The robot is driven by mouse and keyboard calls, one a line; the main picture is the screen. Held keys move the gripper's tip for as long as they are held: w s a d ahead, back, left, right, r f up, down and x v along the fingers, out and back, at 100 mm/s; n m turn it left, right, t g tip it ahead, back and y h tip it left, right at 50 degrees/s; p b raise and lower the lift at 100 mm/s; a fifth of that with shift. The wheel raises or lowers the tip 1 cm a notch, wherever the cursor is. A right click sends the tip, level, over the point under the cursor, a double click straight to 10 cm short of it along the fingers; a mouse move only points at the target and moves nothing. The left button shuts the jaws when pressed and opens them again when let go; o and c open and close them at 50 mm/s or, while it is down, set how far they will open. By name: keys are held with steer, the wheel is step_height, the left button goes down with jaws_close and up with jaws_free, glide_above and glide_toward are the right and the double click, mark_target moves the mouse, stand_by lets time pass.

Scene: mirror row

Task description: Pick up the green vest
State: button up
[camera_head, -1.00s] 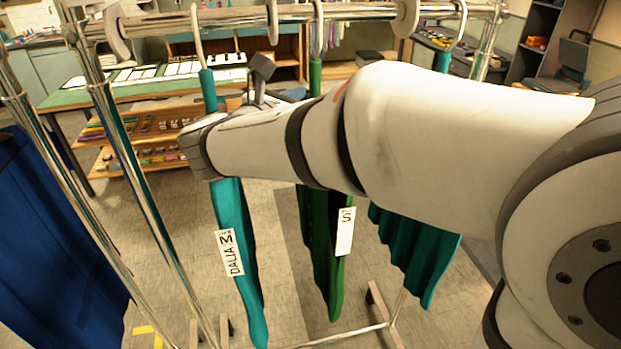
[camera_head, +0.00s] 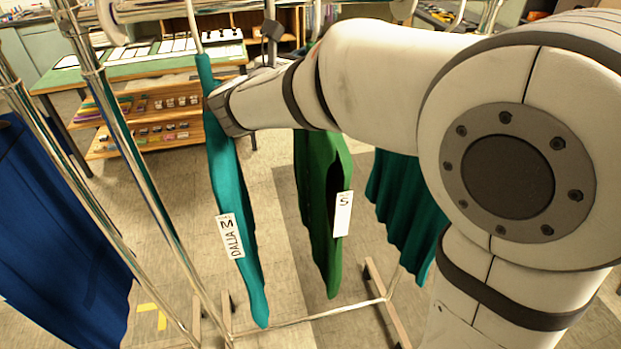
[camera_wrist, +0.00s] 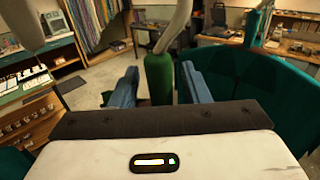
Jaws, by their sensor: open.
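The green vest (camera_head: 312,190) hangs in the middle of the row in the head view, with a white tag marked S (camera_head: 342,213). My arm hides its top there. In the wrist view, the vest's narrow green upper part (camera_wrist: 158,78) stands upright between the two blue fingers of my gripper (camera_wrist: 158,86), below a pale hanger hook (camera_wrist: 174,28). The fingers are apart, one on each side of the green, with a gap showing on both sides. In the head view my arm hides the fingers.
A teal garment (camera_head: 228,180) tagged DALIA M hangs close on the left, and another teal one (camera_head: 400,205) on the right. It also shows large in the wrist view (camera_wrist: 270,72). Chrome rack posts (camera_head: 125,140) and a blue garment (camera_head: 55,240) stand at left.

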jaws_close()
steer(key=shift+r, duration=0.15)
stand_by(0.4)
